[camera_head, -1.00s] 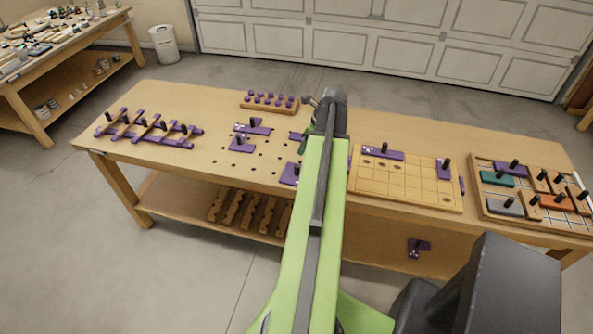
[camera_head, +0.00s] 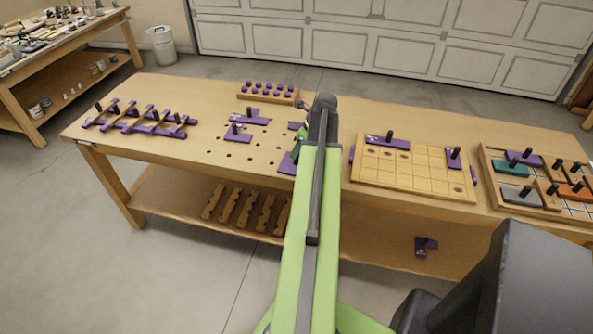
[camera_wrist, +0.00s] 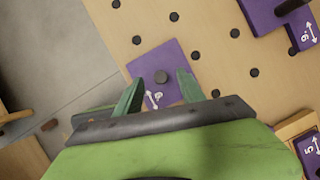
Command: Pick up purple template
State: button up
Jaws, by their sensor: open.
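I cannot tell whether the fingers touch the handle. In the head view this template (camera_head: 287,164) is partly hidden by my arm. Other purple templates stand nearby: one at the left (camera_head: 238,138), one behind it (camera_head: 250,117), and one at the wrist view's top right (camera_wrist: 262,16).
A wooden grid board (camera_head: 410,170) holding purple templates is right of my arm. Farther right is a tray (camera_head: 492,175) with coloured pieces. A rack of purple pegs (camera_head: 267,96) stands behind, and a purple lattice (camera_head: 135,118) lies left.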

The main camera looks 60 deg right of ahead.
aim_at(296, 160)
jog(key=b+x, duration=0.5)
jog(key=shift+s+f, duration=0.2)
jog(key=shift+s, duration=0.15)
jog(key=shift+w, duration=0.15)
jog(key=shift+r, duration=0.15)
grip_shut()
